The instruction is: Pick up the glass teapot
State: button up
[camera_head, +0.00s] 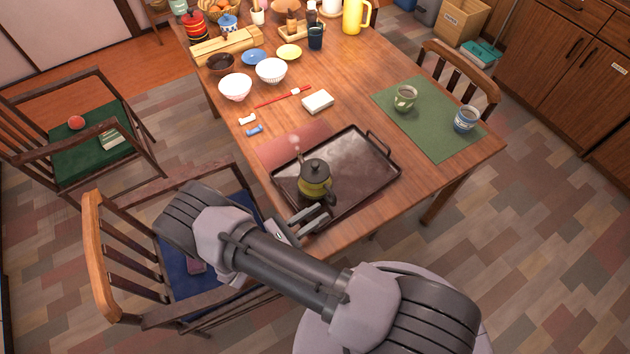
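The glass teapot (314,183) stands upright on the dark tray (358,165) near the table's front corner. It has a dark lid and a yellow-green body. Its spout points up and left, and its dark handle is on the lower right side. My gripper (318,214) is just in front of the teapot, over the tray's near edge. Its two fingers look apart with nothing between them. I cannot tell whether a fingertip touches the handle.
The tray's raised rim and handles surround the teapot. A white box (317,101) and red chopsticks (283,97) lie behind it. Two cups, one green (405,98) and one blue (466,119), stand on a green mat (433,137). A wooden chair (100,255) stands left of my arm.

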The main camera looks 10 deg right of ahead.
aim_at(333, 205)
jog(key=x, duration=0.4)
jog(key=shift+s+b, duration=0.1)
jog(key=shift+b, duration=0.25)
grip_shut()
dwell(0.9)
